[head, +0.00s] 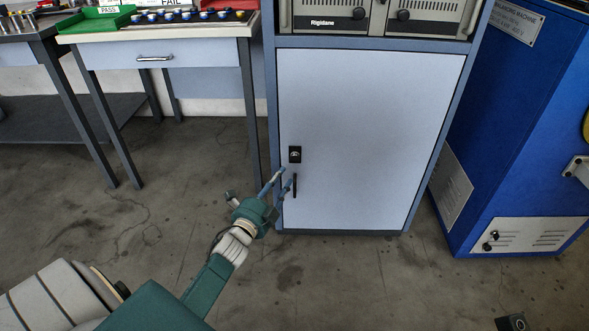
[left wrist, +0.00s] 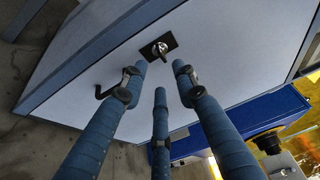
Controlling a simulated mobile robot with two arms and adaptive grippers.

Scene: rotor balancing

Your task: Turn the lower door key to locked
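The lower door (head: 365,130) of the grey-blue cabinet is closed. On its left side is a black lock plate (head: 295,155) with a small silver key; the door's dark handle (head: 295,186) is just below. In the left wrist view the key (left wrist: 160,49) stands out from its plate, beyond the fingertips; its exact turn is hard to tell. My left gripper (head: 282,178) is in front of the door, just below and left of the lock. Its three blue fingers (left wrist: 159,72) are spread with nothing between them. My right gripper is not in view.
A workbench (head: 155,56) with a drawer and trays stands left of the cabinet. A blue machine (head: 520,130) stands close on the right. Rigidane-labelled units (head: 375,15) sit above the door. The floor before the cabinet is mostly clear.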

